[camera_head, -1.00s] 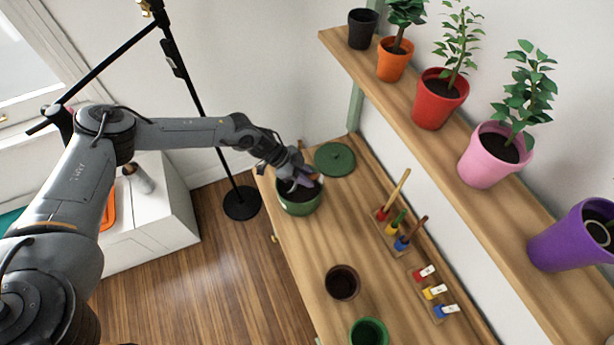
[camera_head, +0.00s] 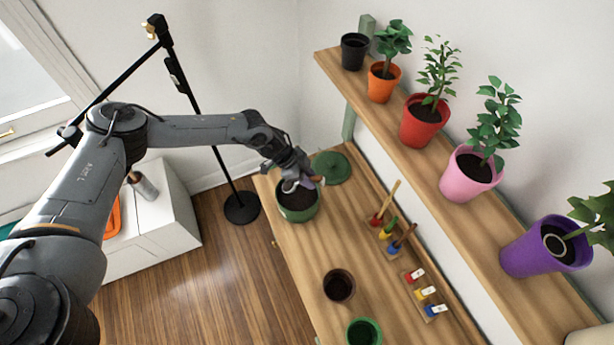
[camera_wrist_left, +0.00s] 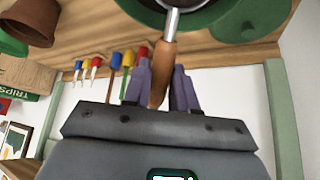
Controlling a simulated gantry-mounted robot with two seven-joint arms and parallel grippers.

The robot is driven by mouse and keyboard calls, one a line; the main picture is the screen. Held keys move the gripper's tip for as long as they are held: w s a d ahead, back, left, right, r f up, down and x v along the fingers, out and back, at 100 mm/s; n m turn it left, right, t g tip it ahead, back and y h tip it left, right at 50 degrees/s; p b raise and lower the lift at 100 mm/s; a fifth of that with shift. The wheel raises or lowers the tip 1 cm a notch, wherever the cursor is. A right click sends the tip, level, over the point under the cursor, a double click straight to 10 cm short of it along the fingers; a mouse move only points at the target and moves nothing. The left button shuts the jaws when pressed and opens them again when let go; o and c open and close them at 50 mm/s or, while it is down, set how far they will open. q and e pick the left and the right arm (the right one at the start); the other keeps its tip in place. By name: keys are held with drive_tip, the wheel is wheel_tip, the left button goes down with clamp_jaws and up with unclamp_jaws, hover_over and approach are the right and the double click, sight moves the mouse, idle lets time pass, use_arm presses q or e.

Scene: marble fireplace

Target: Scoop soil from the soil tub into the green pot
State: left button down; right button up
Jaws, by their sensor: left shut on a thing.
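The soil tub (camera_head: 299,214) is a round green tub with dark soil, at the far end of the wooden bench. My left gripper (camera_head: 308,182) is over its far rim. In the left wrist view, its purple fingers (camera_wrist_left: 162,88) are shut on the wooden handle of a scoop (camera_wrist_left: 171,45) with a metal neck. The scoop's pale metal (camera_head: 289,186) shows over the soil; how deep it sits cannot be told. The green pot (camera_head: 364,332) stands at the near end of the bench, partly cut off by the frame. My right gripper is not in view.
A brown pot (camera_head: 339,286) stands between tub and green pot. A green lid (camera_head: 330,167) lies behind the tub. Several coloured-handled tools (camera_head: 388,231) and labelled markers (camera_head: 424,293) stand along the right side. A shelf (camera_head: 437,181) with potted plants runs above. Bench between tub and brown pot is clear.

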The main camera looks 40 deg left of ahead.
sight(318, 176)
use_arm(q)
drive_tip(key=shift+w+d+r+y+p, duration=0.15)
drive_tip(key=shift+d+r+y+p, duration=0.05)
drive_tip(key=shift+r+p, duration=0.55)
drive_tip(key=shift+w+d+r+y+p, duration=0.1)
drive_tip(key=shift+d+r+y+p, duration=0.1)
drive_tip(key=shift+r+p, duration=0.5)
drive_tip(key=shift+w+d+r+g+y+p, duration=0.15)
drive_tip(key=shift+d+g+y+p, duration=0.2)
drive_tip(key=shift+y+p, duration=0.2)
drive_tip(key=shift+w+d+r+g+y+p, duration=0.1)
drive_tip(key=shift+d+g+y+p, duration=0.1)
drive_tip(key=shift+g+y+p, duration=0.3)
drive_tip(key=shift+w+d+g+y, duration=0.15)
drive_tip(key=shift+d+g+y, duration=0.1)
drive_tip(key=shift+y, duration=0.3)
